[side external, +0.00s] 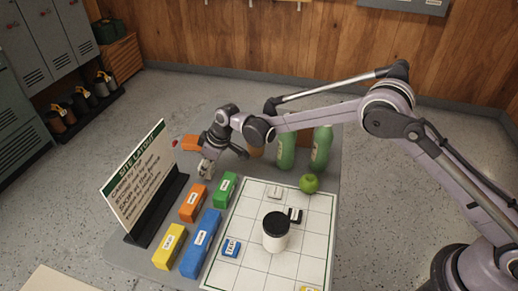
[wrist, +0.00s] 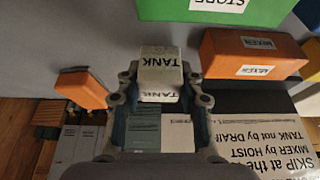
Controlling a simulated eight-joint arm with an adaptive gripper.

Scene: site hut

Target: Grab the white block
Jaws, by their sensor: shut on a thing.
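The white block (wrist: 161,66), labelled TANK, sits between the two fingers of my gripper (wrist: 163,98) in the wrist view. My gripper is shut on it. In the side external view my gripper (side external: 206,172) points down behind the green block, near the sign's right end. The white block is small and largely hidden by the fingers there. I cannot tell whether it touches the table.
A green block (side external: 224,188), orange block (side external: 193,203), long blue block (side external: 200,243) and yellow block (side external: 170,246) stand nearby. The site layout sign (side external: 138,182) is left. A gridded board (side external: 250,262) bears a black-lidded jar (side external: 275,235). Green bottles (side external: 286,152) and an apple (side external: 309,183) stand behind.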

